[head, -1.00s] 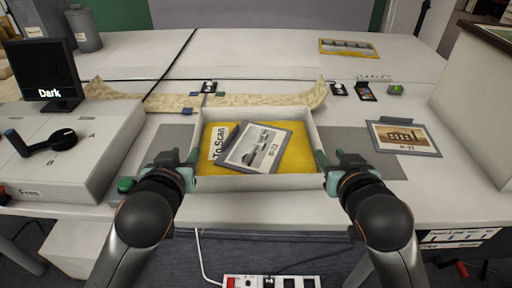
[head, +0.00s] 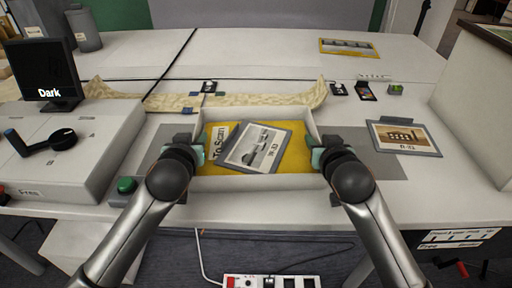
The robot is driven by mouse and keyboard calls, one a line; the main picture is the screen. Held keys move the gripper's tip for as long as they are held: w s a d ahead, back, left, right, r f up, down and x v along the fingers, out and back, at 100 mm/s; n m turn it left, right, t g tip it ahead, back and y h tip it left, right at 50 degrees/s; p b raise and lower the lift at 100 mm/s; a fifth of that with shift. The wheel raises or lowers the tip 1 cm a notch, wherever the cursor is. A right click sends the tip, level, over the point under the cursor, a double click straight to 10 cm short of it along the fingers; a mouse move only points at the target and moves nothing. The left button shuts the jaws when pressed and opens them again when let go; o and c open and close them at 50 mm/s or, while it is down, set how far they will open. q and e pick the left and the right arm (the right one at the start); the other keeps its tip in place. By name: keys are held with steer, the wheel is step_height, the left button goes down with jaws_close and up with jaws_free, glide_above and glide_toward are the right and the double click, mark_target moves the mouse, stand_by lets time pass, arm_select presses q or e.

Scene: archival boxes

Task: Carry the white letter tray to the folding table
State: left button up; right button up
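The white letter tray (head: 258,183) stands on the white desk (head: 400,208) in the middle of the head view. It holds a yellow sheet marked "To Scan" (head: 218,141) and a tilted photo card (head: 254,148) in a grey sleeve. My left gripper (head: 199,150) is at the tray's left wall and my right gripper (head: 316,152) is at its right wall. The fingers are partly hidden by the wrists, so I cannot tell whether they are closed on the walls. I cannot pick out the folding table.
A box with a black lever (head: 62,138) and a screen reading "Dark" (head: 43,72) stand at the left. A green button (head: 126,185) is near the front edge. A beige strip (head: 260,99) lies behind the tray. A framed photo (head: 403,137) lies at the right.

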arm_select(q)
steer(key=shift+c, duration=0.4)
arm_select(e)
steer(key=shift+c, duration=0.3)
arm_select(q)
jaws_close()
arm_select(e)
jaws_close()
arm_select(q)
steer(key=shift+r, duration=0.1)
arm_select(e)
steer(key=shift+r, duration=0.1)
